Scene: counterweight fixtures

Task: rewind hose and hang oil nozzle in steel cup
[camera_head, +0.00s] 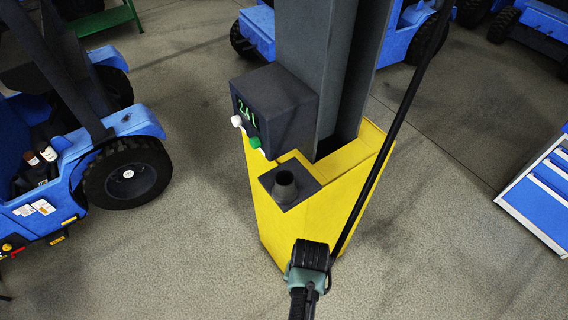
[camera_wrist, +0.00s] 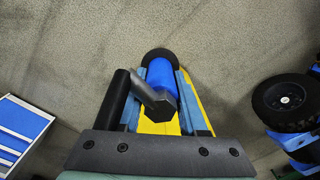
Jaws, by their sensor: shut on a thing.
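The oil nozzle has a blue body (camera_wrist: 161,77) with a dark grey lever or spout, and sits between the two blue-grey fingers of my gripper (camera_wrist: 160,85). In the head view my gripper (camera_head: 307,268) is at the bottom centre, with a black part of the nozzle (camera_head: 311,254) at its tip. The black hose (camera_head: 392,140) runs taut from the top edge down to the gripper. The cup (camera_head: 285,183) stands on a dark plate on the yellow base, with nothing in it that I can see. My gripper is in front of the cup, apart from it.
A dark column (camera_head: 315,70) rises from the yellow base (camera_head: 300,228). Blue vehicles (camera_head: 85,150) stand left and behind. A blue drawer cabinet (camera_head: 545,190) is at right.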

